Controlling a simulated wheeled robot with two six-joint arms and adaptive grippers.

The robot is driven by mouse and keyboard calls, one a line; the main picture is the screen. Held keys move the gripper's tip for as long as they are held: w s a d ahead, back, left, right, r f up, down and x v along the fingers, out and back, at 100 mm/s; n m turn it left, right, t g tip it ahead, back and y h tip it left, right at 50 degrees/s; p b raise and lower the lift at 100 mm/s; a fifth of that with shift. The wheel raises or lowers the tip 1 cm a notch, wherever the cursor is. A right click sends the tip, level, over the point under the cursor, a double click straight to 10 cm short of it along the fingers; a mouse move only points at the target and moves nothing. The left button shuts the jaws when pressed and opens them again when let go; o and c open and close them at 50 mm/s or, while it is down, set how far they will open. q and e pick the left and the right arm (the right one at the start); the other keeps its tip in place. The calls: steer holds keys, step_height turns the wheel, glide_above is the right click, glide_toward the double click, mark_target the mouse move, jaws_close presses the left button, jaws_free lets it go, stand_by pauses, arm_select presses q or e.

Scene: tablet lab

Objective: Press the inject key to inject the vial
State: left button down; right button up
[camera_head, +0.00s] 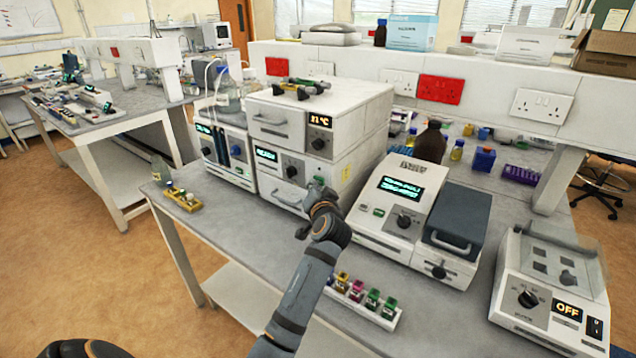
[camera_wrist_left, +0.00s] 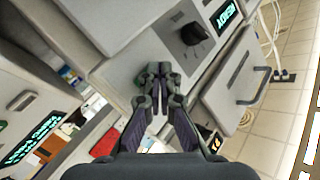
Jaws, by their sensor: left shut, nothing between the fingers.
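The white stacked instrument (camera_head: 340,125) stands at the middle of the bench. Its lower unit has a lit display (camera_head: 266,155) and a black knob (camera_head: 291,171); these also show in the left wrist view as the display (camera_wrist_left: 226,14) and the knob (camera_wrist_left: 194,33). My left gripper (camera_head: 317,188) is shut and empty, its tips close to the front panel right of the knob. In the left wrist view the fingertips (camera_wrist_left: 160,69) meet in front of this panel; I cannot tell whether they touch it. A small green spot (camera_head: 319,180) shows at the tips. No inject key is clearly visible; the gripper covers part of the panel.
A rack of coloured vials (camera_head: 343,289) lies near the front edge, right of my left forearm. A yellow rack (camera_head: 183,201) is at the bench's left end. A device with a grey lid (camera_head: 457,218) stands to the right. A hotplate-like device (camera_head: 545,285) is farther right.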

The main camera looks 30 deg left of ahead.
arm_select(q)
steer(key=shift+w, duration=0.35)
stand_by(0.8)
steer(key=shift+s, duration=0.8)
steer(key=s, duration=0.1)
steer(key=s+p, duration=0.1)
steer(key=s, duration=0.3)
steer(key=shift+a+p, duration=0.25)
steer(key=shift+p, duration=0.1)
stand_by(0.5)
